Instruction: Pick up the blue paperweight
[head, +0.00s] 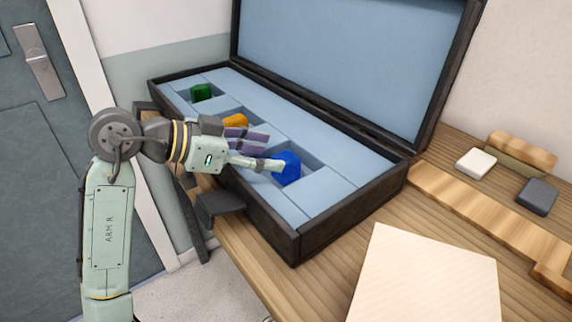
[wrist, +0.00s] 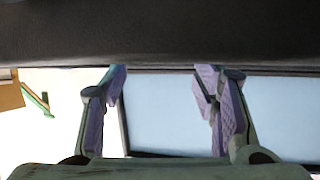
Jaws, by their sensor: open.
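The blue paperweight (head: 290,169) sits in a recess at the near right part of the open case (head: 315,240), which has a light blue lining. In the head view my gripper (head: 266,152) reaches over the case from the left. One fingertip overlaps the paperweight's left edge; I cannot tell whether they touch. In the wrist view my gripper (wrist: 165,80) is open, its purple-padded fingers wide apart with nothing between them. Pale blue lid lining shows behind them, and the paperweight is not visible there.
A green paperweight (head: 202,92) and an orange one (head: 236,120) sit in other recesses, the orange close behind my gripper. The raised lid (head: 345,60) stands at the back. A pale board (head: 425,275), a white block (head: 476,163) and a dark block (head: 537,196) lie on the right.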

